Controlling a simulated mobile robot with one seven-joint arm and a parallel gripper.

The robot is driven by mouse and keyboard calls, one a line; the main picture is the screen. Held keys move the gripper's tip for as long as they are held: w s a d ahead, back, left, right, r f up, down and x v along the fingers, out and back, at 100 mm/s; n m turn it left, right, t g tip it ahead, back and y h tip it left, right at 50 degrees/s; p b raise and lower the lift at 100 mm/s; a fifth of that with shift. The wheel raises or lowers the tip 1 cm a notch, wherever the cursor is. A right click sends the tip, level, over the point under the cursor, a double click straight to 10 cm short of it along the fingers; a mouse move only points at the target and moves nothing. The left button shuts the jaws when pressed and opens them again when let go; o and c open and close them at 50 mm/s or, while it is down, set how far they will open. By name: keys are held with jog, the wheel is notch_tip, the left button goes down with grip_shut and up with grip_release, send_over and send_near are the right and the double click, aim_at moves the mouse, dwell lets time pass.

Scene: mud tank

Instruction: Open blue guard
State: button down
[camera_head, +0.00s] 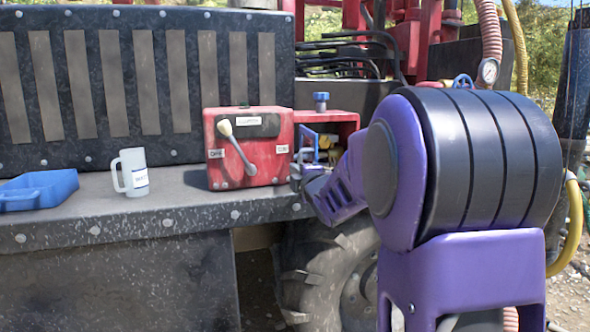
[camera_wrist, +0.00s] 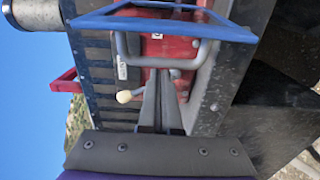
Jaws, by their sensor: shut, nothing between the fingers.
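The blue guard (camera_head: 306,140) is a thin blue frame at the right side of the red box (camera_head: 268,160) in the head view. In the wrist view the blue guard (camera_wrist: 165,24) spans the top of the picture, with a grey U-shaped bar (camera_wrist: 200,55) just below it. My gripper (camera_wrist: 162,75) is shut and empty, its two grey fingers together. The fingertips are at the grey bar; I cannot tell whether they touch it. In the head view my gripper is small, beside the box's lower right corner and partly hidden by my purple arm.
A lever (camera_head: 236,145) with a cream knob is on the red box's front. A blue valve knob (camera_head: 321,101) stands behind. A white mug (camera_head: 133,172) and a blue tray (camera_head: 40,190) rest on the metal ledge (camera_head: 190,203) to the left. A tyre (camera_head: 325,270) is below.

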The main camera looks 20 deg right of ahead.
jog(key=d, duration=0.2)
jog(key=s+d+b, duration=0.1)
jog(key=d, duration=0.1)
jog(key=shift+s+d, duration=0.15)
jog(key=shift+d, duration=0.2)
